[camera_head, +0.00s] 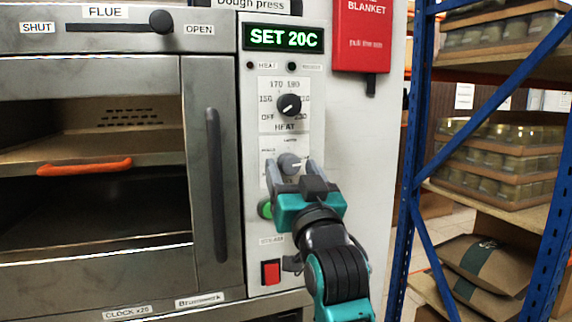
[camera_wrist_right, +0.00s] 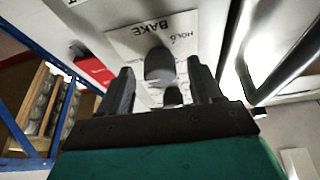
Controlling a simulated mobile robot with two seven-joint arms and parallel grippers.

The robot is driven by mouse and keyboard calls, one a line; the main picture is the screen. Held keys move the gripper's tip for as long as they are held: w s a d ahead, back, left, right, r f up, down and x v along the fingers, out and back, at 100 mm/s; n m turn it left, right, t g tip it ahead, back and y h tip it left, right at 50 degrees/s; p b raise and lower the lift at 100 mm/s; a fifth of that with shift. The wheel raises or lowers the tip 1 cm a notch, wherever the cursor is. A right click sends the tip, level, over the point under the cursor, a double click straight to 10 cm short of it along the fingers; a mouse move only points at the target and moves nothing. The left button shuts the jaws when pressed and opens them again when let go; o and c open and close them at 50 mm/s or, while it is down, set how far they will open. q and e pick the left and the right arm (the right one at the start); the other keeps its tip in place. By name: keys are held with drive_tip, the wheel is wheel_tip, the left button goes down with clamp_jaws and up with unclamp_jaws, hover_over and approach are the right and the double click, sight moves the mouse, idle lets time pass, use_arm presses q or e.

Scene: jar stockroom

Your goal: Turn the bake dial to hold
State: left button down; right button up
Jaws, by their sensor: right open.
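The bake dial (camera_head: 289,163) is a small grey knob on the oven's white control strip, below the black heat dial (camera_head: 289,104). In the right wrist view the bake dial (camera_wrist_right: 159,66) sits below the printed word BAKE, with HOLD printed to its upper right. Its pointer direction is too small to tell. My right gripper (camera_head: 292,168) is open at the dial, one finger on each side. In the right wrist view the gripper (camera_wrist_right: 160,80) shows clear gaps to the knob, so it is not shut on it. My left gripper is not in view.
The oven door's vertical handle (camera_head: 217,185) stands out left of the strip. A green button (camera_head: 265,209) and red switch (camera_head: 271,272) are below. A red fire blanket box (camera_head: 362,40) hangs upper right. A display (camera_head: 284,38) reads SET 20C. Blue shelving (camera_head: 410,200) stands right.

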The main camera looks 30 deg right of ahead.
drive_tip(key=shift+w+d+r, duration=0.1)
drive_tip(key=shift+w+r, duration=0.05)
drive_tip(key=shift+w, duration=0.2)
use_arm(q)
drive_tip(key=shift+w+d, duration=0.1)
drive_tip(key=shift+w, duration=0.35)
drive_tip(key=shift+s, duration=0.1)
use_arm(e)
drive_tip(key=shift+c, duration=0.3)
drive_tip(key=shift+c, duration=0.7)
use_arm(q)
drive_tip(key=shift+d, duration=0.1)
use_arm(e)
drive_tip(key=c, duration=0.9)
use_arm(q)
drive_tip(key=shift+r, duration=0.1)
use_arm(e)
drive_tip(key=shift+o, duration=0.2)
